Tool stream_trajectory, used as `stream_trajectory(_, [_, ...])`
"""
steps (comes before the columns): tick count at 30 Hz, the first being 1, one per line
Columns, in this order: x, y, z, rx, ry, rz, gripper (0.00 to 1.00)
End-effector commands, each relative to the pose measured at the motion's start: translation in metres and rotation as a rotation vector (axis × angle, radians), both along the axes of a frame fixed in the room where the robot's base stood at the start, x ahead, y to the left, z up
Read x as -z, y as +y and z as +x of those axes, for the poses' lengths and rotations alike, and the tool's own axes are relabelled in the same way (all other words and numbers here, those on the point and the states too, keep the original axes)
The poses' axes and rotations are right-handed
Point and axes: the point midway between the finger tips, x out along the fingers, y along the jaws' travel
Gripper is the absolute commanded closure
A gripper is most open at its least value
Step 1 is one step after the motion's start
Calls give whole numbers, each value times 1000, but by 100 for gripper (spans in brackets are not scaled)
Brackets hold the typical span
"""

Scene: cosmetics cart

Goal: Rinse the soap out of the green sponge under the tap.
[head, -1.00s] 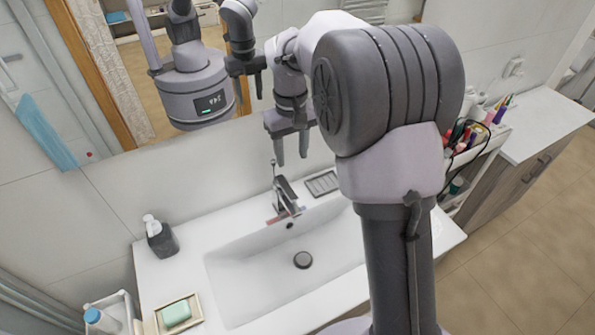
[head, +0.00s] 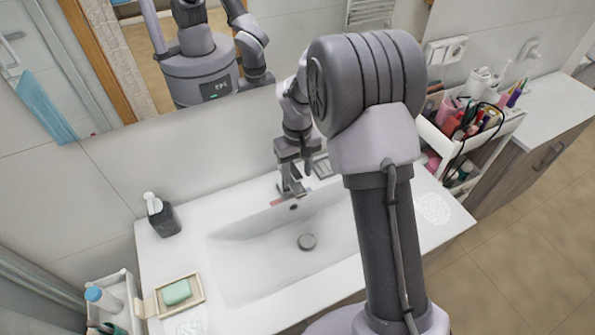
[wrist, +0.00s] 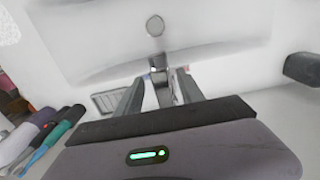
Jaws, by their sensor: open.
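My gripper (head: 296,176) is open and empty at the tap (head: 287,188), behind the white basin (head: 245,270). In the wrist view, its fingers (wrist: 160,92) stand on either side of the tap's spout (wrist: 161,88); I cannot tell whether they touch it. No water shows. A pale green block (head: 176,292) lies in a wooden dish at the counter's front left, far from my gripper; I cannot tell if it is the sponge or a bar of soap.
A dark dispenser (head: 162,216) stands at the counter's back left. White foam-like patches (head: 433,207) lie on the counter at right and front left. A cart (head: 470,150) with cosmetics stands at right. A mirror hangs behind. The basin is empty, its drain (head: 307,242) uncovered.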

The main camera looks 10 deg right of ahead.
Motion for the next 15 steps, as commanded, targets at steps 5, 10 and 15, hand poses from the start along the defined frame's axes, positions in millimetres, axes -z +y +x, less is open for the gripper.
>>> stream_trajectory(5, [0,0,0,0,0,0,84])
stream_trajectory(10, [0,0,0,0,0,0,100])
stream_trajectory(15, [0,0,0,0,0,0,100])
